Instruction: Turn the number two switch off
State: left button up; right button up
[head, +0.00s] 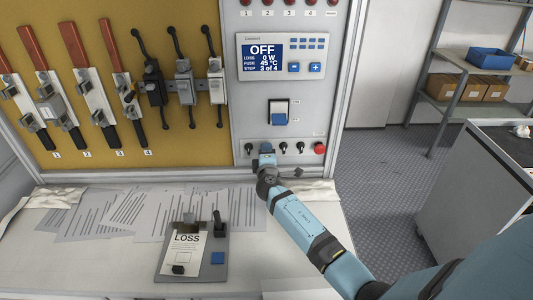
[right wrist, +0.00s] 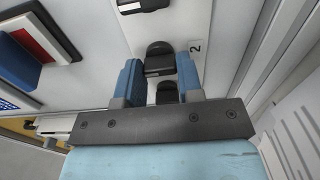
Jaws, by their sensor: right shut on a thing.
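The number two switch (right wrist: 160,58) is a small black switch on the light grey panel, with a "2" label beside it in the right wrist view. My right gripper (right wrist: 159,78) has its blue fingers on either side of the black switch and is shut on it. In the head view the right gripper (head: 266,149) is at the second place in the row of switches low on the panel (head: 240,110) and hides that switch. The switch's exact lever position is hard to tell. My left gripper is not in view.
Neighbouring black switches (head: 283,147) and a red button (head: 319,148) sit close to the right. Above are a rocker switch (head: 279,112) and a display (head: 263,55) reading OFF.

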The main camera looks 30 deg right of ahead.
jog(key=shift+r, duration=0.1)
jog(key=o, duration=0.9)
jog(key=shift+o, duration=0.2)
jog(key=b+v, duration=0.1)
jog(key=v, duration=1.2)
jog(key=shift+s+a, duration=0.2)
jog(key=shift+s, duration=0.05)
